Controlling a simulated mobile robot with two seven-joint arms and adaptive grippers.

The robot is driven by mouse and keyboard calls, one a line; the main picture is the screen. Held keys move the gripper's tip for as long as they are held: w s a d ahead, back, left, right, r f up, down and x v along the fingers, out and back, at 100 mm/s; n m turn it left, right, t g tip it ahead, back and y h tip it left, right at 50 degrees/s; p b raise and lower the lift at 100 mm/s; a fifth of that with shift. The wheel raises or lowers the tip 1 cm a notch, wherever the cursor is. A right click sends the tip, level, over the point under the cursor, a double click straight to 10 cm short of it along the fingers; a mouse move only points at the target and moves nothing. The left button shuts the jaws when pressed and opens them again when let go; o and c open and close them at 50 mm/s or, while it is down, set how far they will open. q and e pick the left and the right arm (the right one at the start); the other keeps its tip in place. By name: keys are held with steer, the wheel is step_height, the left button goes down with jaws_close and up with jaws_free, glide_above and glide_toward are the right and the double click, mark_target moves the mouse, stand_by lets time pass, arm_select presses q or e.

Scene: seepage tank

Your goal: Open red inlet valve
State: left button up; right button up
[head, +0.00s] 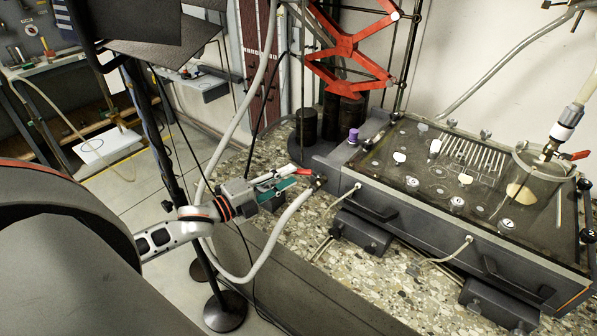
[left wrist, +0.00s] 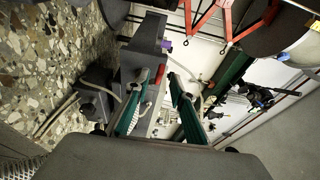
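The red valve handle (head: 306,171) sits at the left end of the dark tank (head: 330,168), where a pale hose joins a fitting. In the left wrist view the red handle (left wrist: 159,75) shows beyond and between the fingertips. My left gripper (head: 287,180) points at the valve from the left, with its fingertips close to the handle. In the left wrist view its two teal fingers (left wrist: 160,88) are spread apart, with nothing clearly held between them. Whether a finger touches the handle cannot be told. My right gripper is not in view.
A pale hose (head: 270,250) loops down below my left gripper. A second red handle (head: 574,155) is on a fitting above the tank's right end. A black stand (head: 225,311) is on the floor. The pebbled worktop (head: 350,280) lies in front of the tank.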

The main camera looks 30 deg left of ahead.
mark_target(295, 173)
arm_select(q)
steer(key=shift+x, duration=2.2)
steer(key=shift+c, duration=0.5)
jaws_close()
